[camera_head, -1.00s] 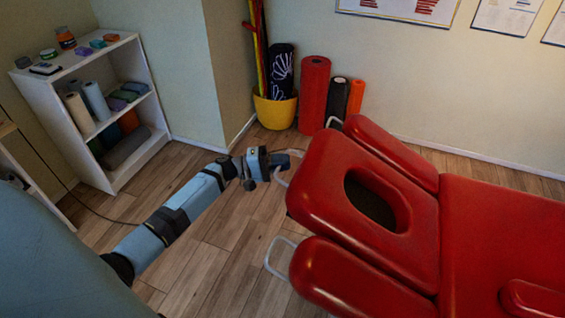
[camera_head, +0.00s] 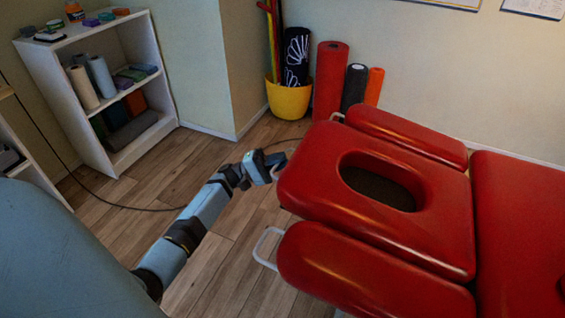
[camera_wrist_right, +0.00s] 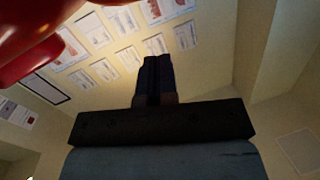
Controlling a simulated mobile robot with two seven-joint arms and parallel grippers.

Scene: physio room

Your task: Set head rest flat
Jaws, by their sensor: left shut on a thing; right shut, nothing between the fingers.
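The red head rest (camera_head: 440,222), with an oval face hole, is at the near end of the red treatment table (camera_head: 515,210) in the head view. It lies between two red side pads, and its exact tilt is hard to judge. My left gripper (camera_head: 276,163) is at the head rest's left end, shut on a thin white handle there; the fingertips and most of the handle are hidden. My right gripper (camera_wrist_right: 157,65) is shut and empty in the right wrist view, pointing up towards the wall, with red padding (camera_wrist_right: 35,50) at upper left.
The side pads (camera_head: 405,135) (camera_head: 360,275) flank the head rest; a white loop (camera_head: 266,247) sticks out by the lower one. A white shelf (camera_head: 165,90), a yellow pot (camera_head: 288,100) and upright rolls (camera_head: 329,80) stand behind. A cable crosses the otherwise clear wooden floor.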

